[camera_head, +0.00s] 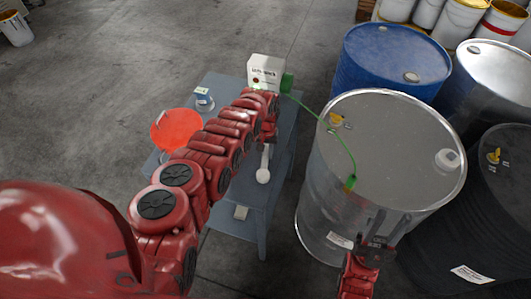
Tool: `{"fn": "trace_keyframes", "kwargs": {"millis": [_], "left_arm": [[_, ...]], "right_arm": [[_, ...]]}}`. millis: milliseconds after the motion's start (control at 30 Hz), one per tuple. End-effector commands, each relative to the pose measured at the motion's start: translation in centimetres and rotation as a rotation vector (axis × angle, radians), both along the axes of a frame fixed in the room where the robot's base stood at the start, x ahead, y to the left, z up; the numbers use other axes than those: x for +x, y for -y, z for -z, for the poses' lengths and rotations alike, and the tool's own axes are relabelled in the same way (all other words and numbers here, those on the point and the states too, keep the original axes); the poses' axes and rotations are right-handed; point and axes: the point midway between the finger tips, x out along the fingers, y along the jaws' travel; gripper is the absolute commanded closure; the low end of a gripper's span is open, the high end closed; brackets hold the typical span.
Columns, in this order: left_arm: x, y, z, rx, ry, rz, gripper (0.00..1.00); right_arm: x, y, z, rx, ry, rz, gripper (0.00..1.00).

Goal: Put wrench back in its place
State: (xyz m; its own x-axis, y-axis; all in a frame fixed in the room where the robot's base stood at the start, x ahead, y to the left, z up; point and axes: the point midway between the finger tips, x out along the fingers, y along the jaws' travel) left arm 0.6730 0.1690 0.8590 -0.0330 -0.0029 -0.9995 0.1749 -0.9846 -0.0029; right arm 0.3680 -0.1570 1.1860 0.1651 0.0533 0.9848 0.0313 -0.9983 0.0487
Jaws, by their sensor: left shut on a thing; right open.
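My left arm reaches over the blue-grey table, and my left gripper (268,136) is at its far end, mostly hidden by the arm. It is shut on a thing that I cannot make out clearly. A pale, long thing with a rounded end (263,175) shows just below this gripper; I cannot tell whether it is the wrench or whether it is held. I see no wrench for certain. My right gripper (377,228) is open and appears empty, in front of the near edge of the silver drum (395,130).
The table (215,88) bears a red-orange bowl (170,127), a white box (266,70) and a small blue-white item (203,97). A green cable (325,125) runs from a green block (287,82) to the silver drum. Blue (385,60) and black (470,220) drums crowd the right.

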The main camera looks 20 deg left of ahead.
Motion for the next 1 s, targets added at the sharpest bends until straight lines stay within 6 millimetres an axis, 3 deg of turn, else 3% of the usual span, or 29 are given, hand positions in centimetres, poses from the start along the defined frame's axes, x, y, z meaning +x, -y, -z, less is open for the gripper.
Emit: {"fn": "trace_keyframes", "kwargs": {"millis": [1000], "left_arm": [[0.08,0.02,0.95,0.0,0.001,0.001,1.0]], "right_arm": [[0.0,0.0,0.97,0.0,0.0,0.0,0.59]]}}
